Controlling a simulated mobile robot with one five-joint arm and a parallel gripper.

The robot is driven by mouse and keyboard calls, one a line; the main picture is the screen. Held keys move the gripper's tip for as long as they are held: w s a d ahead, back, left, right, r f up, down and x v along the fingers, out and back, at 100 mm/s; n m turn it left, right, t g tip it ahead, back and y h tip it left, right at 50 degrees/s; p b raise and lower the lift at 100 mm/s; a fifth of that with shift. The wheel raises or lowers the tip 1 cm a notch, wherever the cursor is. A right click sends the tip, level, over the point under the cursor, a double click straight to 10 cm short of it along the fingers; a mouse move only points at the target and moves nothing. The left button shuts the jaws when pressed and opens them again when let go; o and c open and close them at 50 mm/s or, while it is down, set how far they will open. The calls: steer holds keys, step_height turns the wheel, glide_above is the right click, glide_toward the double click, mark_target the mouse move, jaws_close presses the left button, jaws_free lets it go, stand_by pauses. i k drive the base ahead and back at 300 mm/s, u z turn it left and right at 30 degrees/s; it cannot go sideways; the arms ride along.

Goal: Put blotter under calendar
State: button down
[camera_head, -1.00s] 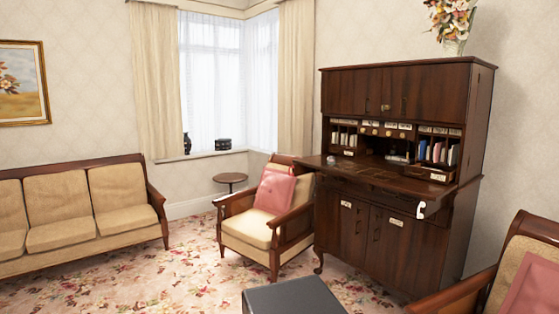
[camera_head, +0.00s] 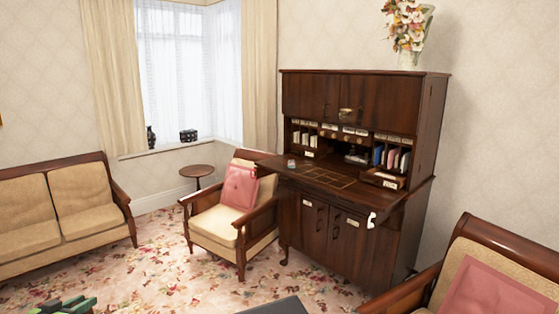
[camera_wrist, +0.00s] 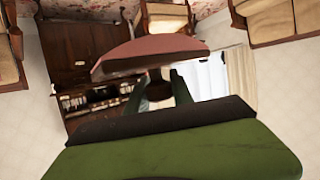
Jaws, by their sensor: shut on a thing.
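My gripper (camera_wrist: 160,84) is shut on a dark knob in the wrist view, between two dark green fingers. Above the knob is a reddish, half-round piece with a dark edge, probably the blotter (camera_wrist: 150,48). In the head view only the tops of my green and black gripper (camera_head: 68,305) show at the lower left edge; the held piece is not clear there. I cannot pick out the calendar. The dark wooden desk (camera_head: 330,98) stands right of centre, its writing flap (camera_head: 300,174) lowered, with pale lines marking off areas on it.
White labels and books (camera_head: 392,158) fill the desk's pigeonholes. An armchair (camera_head: 215,222) stands left of the desk, another (camera_head: 470,250) at the right front. A sofa (camera_head: 60,215) is at the left. Patterned carpet (camera_head: 165,270) lies clear between.

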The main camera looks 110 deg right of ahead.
mark_target(358, 170)
steer(key=k, duration=1.4)
